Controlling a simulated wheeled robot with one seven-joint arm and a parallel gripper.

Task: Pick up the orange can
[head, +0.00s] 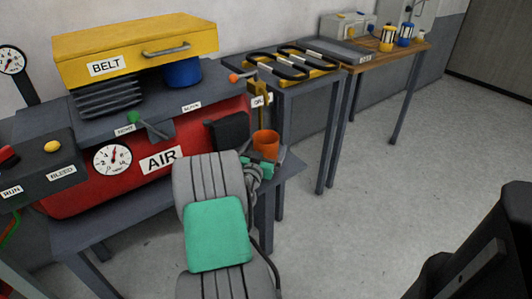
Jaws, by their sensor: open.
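The orange can (266,143) stands upright at the right end of the dark grey table, beside the red AIR tank. My gripper (261,163) is at the end of my grey and green arm, which reaches up from the bottom of the picture. It is open and sits just in front of the can, overlapping its lower part in the picture. The lower part of the can is hidden. I cannot tell whether the fingers are around the can or touching it.
The red AIR tank (90,184) with its gauge is left of the can, under a yellow BELT box (135,48). Further tables stand at the back right.

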